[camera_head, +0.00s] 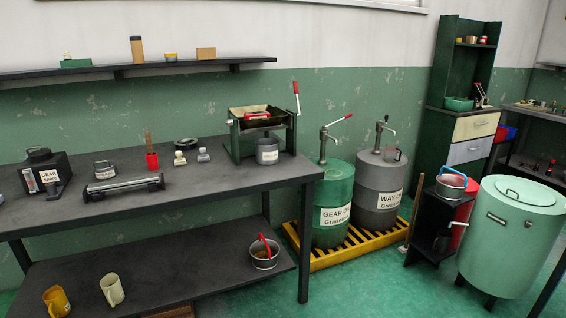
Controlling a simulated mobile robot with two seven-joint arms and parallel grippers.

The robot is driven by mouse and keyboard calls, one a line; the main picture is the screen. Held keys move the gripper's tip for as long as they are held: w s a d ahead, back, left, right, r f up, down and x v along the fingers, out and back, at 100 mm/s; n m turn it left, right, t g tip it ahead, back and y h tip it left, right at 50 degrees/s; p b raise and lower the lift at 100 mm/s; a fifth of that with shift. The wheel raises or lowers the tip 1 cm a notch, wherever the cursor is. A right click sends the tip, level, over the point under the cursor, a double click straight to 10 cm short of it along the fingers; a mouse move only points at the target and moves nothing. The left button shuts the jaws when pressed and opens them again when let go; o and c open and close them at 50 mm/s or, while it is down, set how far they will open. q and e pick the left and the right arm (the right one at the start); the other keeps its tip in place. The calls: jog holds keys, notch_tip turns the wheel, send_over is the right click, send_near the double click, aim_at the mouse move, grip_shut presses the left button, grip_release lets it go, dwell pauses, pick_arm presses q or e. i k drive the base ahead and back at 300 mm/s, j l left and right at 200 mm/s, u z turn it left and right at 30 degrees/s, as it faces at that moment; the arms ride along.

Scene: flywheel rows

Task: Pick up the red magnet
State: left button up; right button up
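I cannot tell for sure which thing is the red magnet. A small red piece (257,115) sits in the dark tray (273,112) of the green lever-handled stand on the workbench; its shape is too small to make out. A red block or cup (152,161) with a brown stick rising from it stands near the middle of the bench top. A red handle (266,244) sticks out of a small metal pot (265,257) on the lower shelf. Neither gripper shows in the head view.
The dark workbench (215,183) also holds a black box, a long metal roller frame (123,187) and small cans. To the right, a green drum (333,188) and a grey drum (378,180) stand on a yellow grate. A light green tank (512,230) stands at the far right.

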aim_at(248, 116)
jog(key=i+l+u, duration=0.2)
jog(key=i, duration=0.15)
jog(key=i+l+u, duration=0.15)
jog(key=i, duration=0.2)
jog(key=i+l, duration=0.2)
jog(key=i, duration=0.35)
jog(key=i+l, duration=0.15)
jog(key=i, duration=0.35)
jog(key=i+z, duration=0.1)
jog(key=z, duration=0.3)
jog(key=i+z, duration=0.1)
jog(key=z, duration=0.3)
jog(key=i+z, duration=0.1)
jog(key=z, duration=0.3)
